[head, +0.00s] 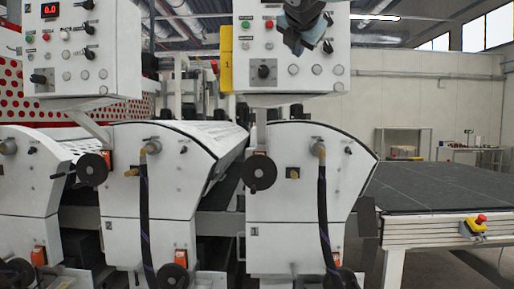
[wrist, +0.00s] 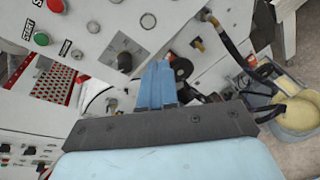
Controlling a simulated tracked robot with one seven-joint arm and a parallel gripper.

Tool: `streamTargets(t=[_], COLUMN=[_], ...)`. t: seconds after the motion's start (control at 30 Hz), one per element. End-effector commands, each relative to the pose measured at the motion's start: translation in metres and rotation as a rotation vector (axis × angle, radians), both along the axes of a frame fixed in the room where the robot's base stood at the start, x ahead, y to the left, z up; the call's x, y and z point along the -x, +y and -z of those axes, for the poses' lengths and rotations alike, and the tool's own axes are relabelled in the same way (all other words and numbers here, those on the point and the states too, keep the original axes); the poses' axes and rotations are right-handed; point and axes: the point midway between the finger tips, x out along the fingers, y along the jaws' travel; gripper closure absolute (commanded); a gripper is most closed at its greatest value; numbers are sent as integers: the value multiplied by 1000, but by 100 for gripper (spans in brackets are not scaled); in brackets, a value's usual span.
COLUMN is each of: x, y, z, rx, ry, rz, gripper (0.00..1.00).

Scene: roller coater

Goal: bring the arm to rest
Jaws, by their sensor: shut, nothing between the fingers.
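My gripper (head: 297,46) hangs at the top of the head view, in front of the upper part of the right control panel (head: 338,58). It looks clear of the panel, but the exact gap cannot be told. In the wrist view the two blue fingers of my gripper (wrist: 161,66) lie side by side, closed together with nothing between them. The white machine front with knobs and buttons shows beyond them, tilted in the picture.
White coater housings (head: 310,205) with black handwheels (head: 259,173) and hoses stand below. A second control panel (head: 82,60) is at left. A dark conveyor (head: 435,188) with an emergency stop (head: 481,218) is at right. A bucket (wrist: 295,115) shows at right in the wrist view.

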Motion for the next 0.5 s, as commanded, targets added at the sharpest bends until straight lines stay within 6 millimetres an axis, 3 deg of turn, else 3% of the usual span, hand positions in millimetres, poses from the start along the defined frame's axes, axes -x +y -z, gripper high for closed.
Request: streamTargets(t=[0.03, 0.27, 0.5], x=[6, 41, 96], y=[-14, -65, -107], z=[24, 135, 251], rx=[-103, -624, -1161], ry=[37, 177, 265], rz=[45, 306, 679], gripper=[100, 100, 100])
